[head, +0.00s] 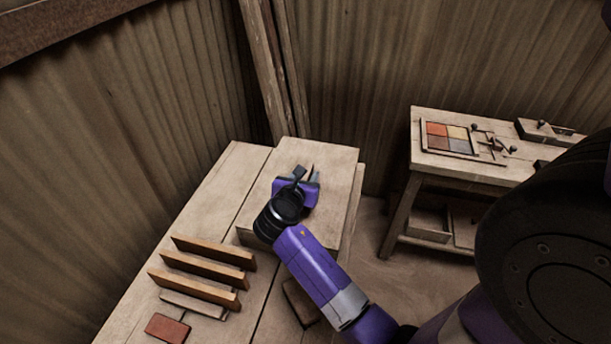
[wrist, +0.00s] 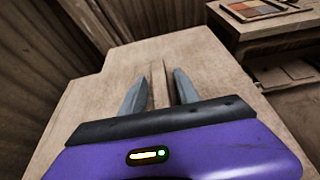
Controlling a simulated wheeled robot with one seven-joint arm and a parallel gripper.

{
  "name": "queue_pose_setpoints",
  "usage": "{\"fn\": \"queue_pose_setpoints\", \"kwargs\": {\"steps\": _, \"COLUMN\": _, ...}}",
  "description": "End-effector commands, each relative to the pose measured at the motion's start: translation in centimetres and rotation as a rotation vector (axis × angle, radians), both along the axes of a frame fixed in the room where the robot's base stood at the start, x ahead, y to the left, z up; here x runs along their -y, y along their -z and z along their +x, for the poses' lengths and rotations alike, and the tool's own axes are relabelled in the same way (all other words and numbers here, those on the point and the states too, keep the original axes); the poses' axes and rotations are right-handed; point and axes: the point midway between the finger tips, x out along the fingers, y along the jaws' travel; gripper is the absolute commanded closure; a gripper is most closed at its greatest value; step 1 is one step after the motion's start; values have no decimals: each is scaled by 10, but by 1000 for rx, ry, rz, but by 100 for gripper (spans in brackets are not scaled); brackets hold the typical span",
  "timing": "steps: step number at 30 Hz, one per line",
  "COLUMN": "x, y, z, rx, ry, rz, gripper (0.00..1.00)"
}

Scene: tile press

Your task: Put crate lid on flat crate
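A broad, pale wooden top (head: 335,165), which looks like the crate lid, lies level at the far end of the left bench. It also fills much of the wrist view (wrist: 215,75). The flat crate cannot be clearly told apart from the lid. My gripper (head: 306,174) is over the middle of this top. In the wrist view its two grey fingers (wrist: 159,82) stand apart, one on each side of a thin upright wooden strip (wrist: 158,90). Narrow gaps seem to show beside the strip. Contact at the lower fingers is hidden by the gripper body.
Several upright wooden slats (head: 213,252) and a red tile (head: 167,328) are at the near left of the bench. A second bench (head: 480,172) at the right holds a tray of coloured tiles (head: 448,151). Corrugated walls and wooden posts (head: 268,75) stand close behind.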

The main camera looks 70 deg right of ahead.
Motion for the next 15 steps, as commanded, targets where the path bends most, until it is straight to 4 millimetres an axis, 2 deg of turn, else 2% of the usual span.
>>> {"fn": "queue_pose_setpoints", "kwargs": {"steps": 11, "x": 0, "y": -3, "z": 0, "rx": 1, "ry": 1, "rz": 0, "gripper": 58}}
{"fn": "queue_pose_setpoints", "kwargs": {"steps": 15, "x": -14, "y": -7, "z": 0, "rx": 0, "ry": -3, "rz": 1, "gripper": 58}}
